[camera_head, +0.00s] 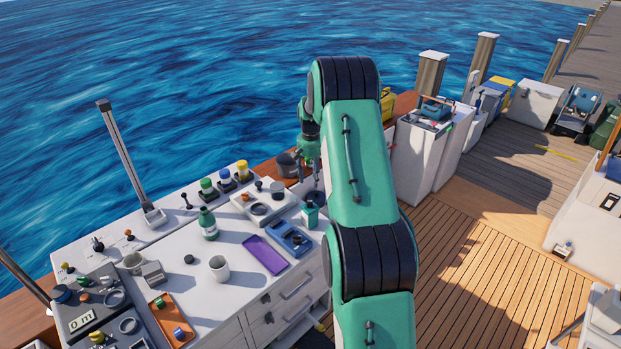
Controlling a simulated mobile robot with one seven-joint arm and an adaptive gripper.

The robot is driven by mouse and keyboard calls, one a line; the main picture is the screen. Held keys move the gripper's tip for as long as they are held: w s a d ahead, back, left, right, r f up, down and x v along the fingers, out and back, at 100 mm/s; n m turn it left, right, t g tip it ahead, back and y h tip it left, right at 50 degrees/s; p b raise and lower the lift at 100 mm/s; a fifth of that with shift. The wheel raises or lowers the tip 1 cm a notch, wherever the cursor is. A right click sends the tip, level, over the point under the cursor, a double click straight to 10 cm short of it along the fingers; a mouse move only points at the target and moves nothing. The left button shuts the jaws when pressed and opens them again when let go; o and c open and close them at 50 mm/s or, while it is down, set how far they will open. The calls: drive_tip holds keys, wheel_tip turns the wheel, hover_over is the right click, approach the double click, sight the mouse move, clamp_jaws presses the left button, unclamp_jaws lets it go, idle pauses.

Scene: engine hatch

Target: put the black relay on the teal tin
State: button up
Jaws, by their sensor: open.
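My gripper (309,181) points down above the far right part of the white counter, its two fingers apart and nothing visible between them. A small teal container (309,216), which looks like the teal tin, stands on the counter below and near the gripper. My arm passes close to its right side. A small dark round piece (189,259) lies on the open counter to the left; I cannot tell whether it is the black relay. No other piece is clearly the relay, and my arm hides part of the counter.
The counter (222,302) also holds a green bottle (208,224), a white mug (219,267), a purple slab (264,255), a blue tray (290,239) and an orange tray (172,318). A dark bucket (287,166) stands behind. Clear counter lies around the mug.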

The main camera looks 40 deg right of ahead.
drive_tip(key=s+a+r+n+t, duration=0.2)
drive_tip(key=s+a+r+n, duration=0.15)
drive_tip(key=a+r, duration=1.9)
drive_tip(key=s+a+r+n+t, duration=0.1)
drive_tip(key=s+a+r, duration=0.3)
drive_tip(key=s+a, duration=0.25)
drive_tip(key=s+a+r+n, duration=0.1)
drive_tip(key=s+a+r, duration=0.2)
drive_tip(key=s+a, duration=0.35)
drive_tip(key=s+a+n+t, duration=0.1)
drive_tip(key=s+a, duration=0.6)
drive_tip(key=s, duration=0.3)
drive_tip(key=s+a+f+n+t, duration=0.1)
drive_tip(key=s+a+n, duration=0.1)
drive_tip(key=s+a, duration=0.6)
drive_tip(key=shift+s+a+t, duration=0.3)
drive_tip(key=shift+s, duration=0.95)
drive_tip(key=shift+f, duration=0.1)
wheel_tip(320, 180, down, 13)
drive_tip(key=b, duration=1.3)
drive_tip(key=shift+f+b, duration=0.2)
drive_tip(key=shift+b, duration=0.15)
